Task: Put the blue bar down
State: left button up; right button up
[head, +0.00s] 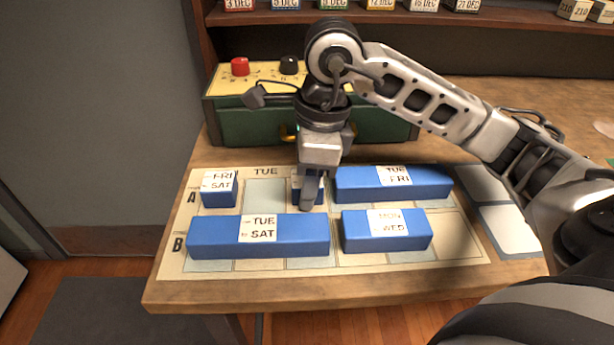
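A small blue bar (319,190) with a white label is at the upper row of the paper chart, mostly covered by my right gripper (308,200). The gripper points straight down with one finger against the bar's near face; the other finger is hidden behind. It looks shut on the bar. The bar is upright and at or very near the chart; its underside is hidden, so contact is unclear. It sits between the FRI-SAT bar (219,200) and the long TUE-FRI bar (425,190). My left gripper is not in view.
In the lower row lie the long TUE-SAT bar (212,241) and the MON-WED bar (358,235). The chart (264,194) has a bare cell left of the gripper. A green box with knobs (250,127) stands behind. The wooden table (180,293) ends at front and left.

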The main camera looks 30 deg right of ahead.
jog(key=shift+o, duration=1.2)
jog(key=shift+r, duration=0.1)
jog(key=shift+r+p, duration=0.2)
jog(key=shift+p, duration=0.1)
notch_tip(320, 180, up, 12)
jog(key=d+p, duration=0.1)
jog(key=p, duration=0.1)
jog(key=shift+s+d+f, duration=0.15)
jog(key=shift+s+d, duration=0.1)
jog(key=shift+s, duration=0.2)
